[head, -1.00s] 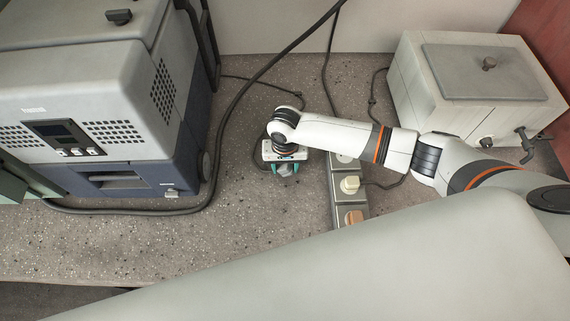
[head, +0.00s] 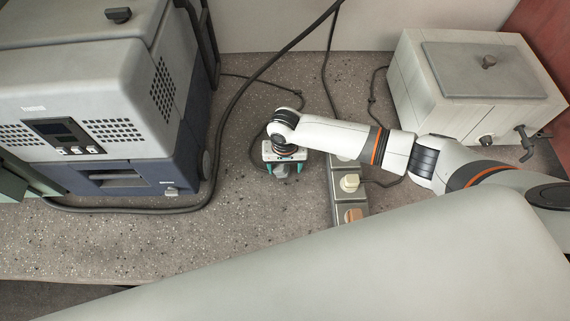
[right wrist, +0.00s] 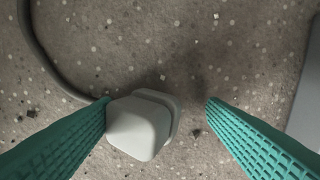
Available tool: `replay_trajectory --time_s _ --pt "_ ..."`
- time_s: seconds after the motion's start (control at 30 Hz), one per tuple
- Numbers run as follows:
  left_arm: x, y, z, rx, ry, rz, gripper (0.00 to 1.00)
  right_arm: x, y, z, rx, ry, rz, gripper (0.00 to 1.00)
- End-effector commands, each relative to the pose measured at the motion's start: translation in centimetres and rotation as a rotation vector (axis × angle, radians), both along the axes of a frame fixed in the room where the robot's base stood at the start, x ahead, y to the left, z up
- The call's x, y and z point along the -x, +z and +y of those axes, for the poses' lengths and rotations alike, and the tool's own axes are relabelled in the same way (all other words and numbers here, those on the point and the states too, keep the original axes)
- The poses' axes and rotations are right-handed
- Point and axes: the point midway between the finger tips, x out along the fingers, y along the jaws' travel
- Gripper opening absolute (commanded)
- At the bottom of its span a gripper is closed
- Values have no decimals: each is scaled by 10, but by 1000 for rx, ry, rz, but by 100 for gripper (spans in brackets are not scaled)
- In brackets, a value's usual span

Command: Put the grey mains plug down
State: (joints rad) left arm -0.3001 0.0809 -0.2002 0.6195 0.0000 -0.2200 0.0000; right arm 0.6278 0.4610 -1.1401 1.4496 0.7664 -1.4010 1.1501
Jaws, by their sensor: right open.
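The grey mains plug (head: 281,172) lies on the concrete bench, just below my right gripper (head: 285,170) in the head view. In the right wrist view the plug (right wrist: 140,125) sits between the two teal fingers of the right gripper (right wrist: 159,100). It is close against the left finger, and I cannot tell if they touch. A clear gap separates it from the right finger. The right gripper is open. My left gripper is in neither view.
A power strip (head: 347,213) with a cream plug (head: 349,183) and an orange-brown plug (head: 353,215) lies right of the gripper. A large grey and blue machine (head: 100,130) stands left, a pale lidded box (head: 470,85) at back right. A black cable (head: 228,113) crosses the bench. The front left bench is clear.

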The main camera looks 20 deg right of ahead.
Motion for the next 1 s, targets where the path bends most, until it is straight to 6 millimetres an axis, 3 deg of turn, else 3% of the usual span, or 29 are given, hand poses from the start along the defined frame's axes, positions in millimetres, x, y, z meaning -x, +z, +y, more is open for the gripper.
replay_trajectory --time_s 0.23,0.7,1.0 --pt "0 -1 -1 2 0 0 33 0 12 -1 2 2 0 67" --pt "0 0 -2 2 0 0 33 0 109 0 -1 1 -1 67" --pt "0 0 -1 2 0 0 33 0 132 0 -1 -1 2 67"
